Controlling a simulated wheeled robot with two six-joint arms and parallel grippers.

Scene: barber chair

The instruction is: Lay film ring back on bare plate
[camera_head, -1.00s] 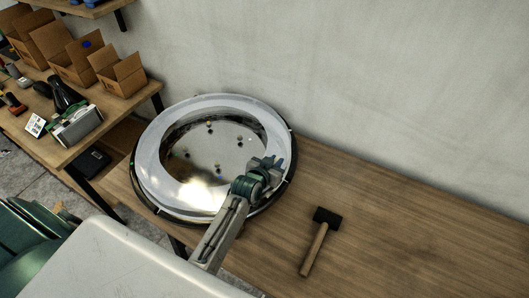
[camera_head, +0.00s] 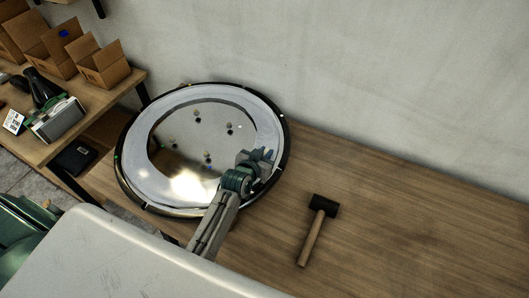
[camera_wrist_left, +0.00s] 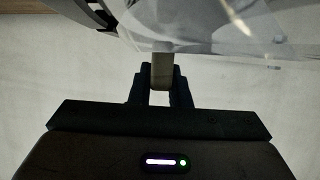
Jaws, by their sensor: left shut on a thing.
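The film ring (camera_head: 142,184) is a wide, pale, translucent ring. It lies over the round, mirror-like plate (camera_head: 190,145) in the head view, inside the plate's dark rim. Small dark pegs show in the ring's open middle. My left gripper (camera_head: 260,160) is at the ring's right side, shut on it. In the left wrist view the gripper's dark fingers (camera_wrist_left: 160,88) close around a small pale tab at the edge of the clear film. I cannot tell whether the ring touches the plate all round. My right gripper is out of view.
A black-headed mallet (camera_head: 318,228) lies on the wooden bench (camera_head: 400,220) to the right. The bench's right part is otherwise clear. A shelf with open cardboard boxes (camera_head: 103,65) stands at the left. A wall closes the back.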

